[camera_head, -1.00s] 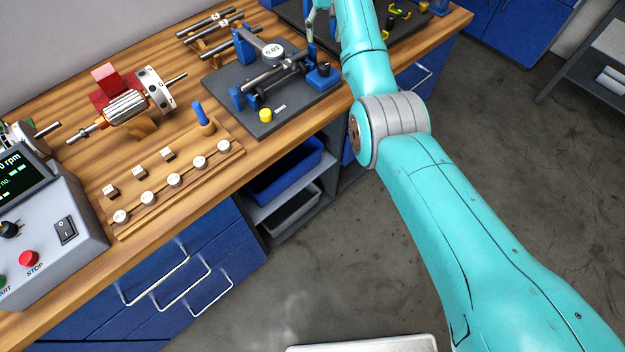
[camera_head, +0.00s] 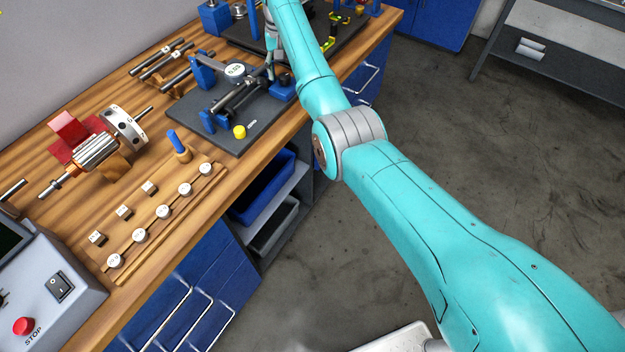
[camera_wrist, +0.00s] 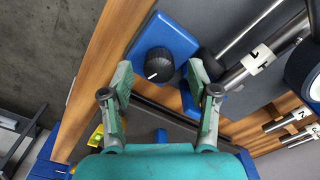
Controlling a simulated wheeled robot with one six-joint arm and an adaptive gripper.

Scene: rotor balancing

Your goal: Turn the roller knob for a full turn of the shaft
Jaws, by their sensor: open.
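The roller knob (camera_wrist: 159,65) is black and ridged, with a pale line on its face, and sits on a blue block (camera_wrist: 177,38). In the head view the knob (camera_head: 285,78) is small and dark at the stand's right end. My gripper (camera_wrist: 161,73) is open, its two green fingertips to the left and right of the knob. I cannot tell whether they touch it. In the head view my gripper (camera_head: 271,62) is beside the knob, partly hidden by my arm. The shaft (camera_head: 238,96) lies across the stand; its labelled part (camera_wrist: 250,66) shows in the wrist view.
A round gauge (camera_head: 235,72) stands over the shaft on the dark plate (camera_head: 240,143), with a yellow button (camera_head: 239,131) in front. Loose shafts (camera_head: 160,60) lie behind. A rotor (camera_head: 97,148) and a weight rack (camera_head: 170,222) stand to the left.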

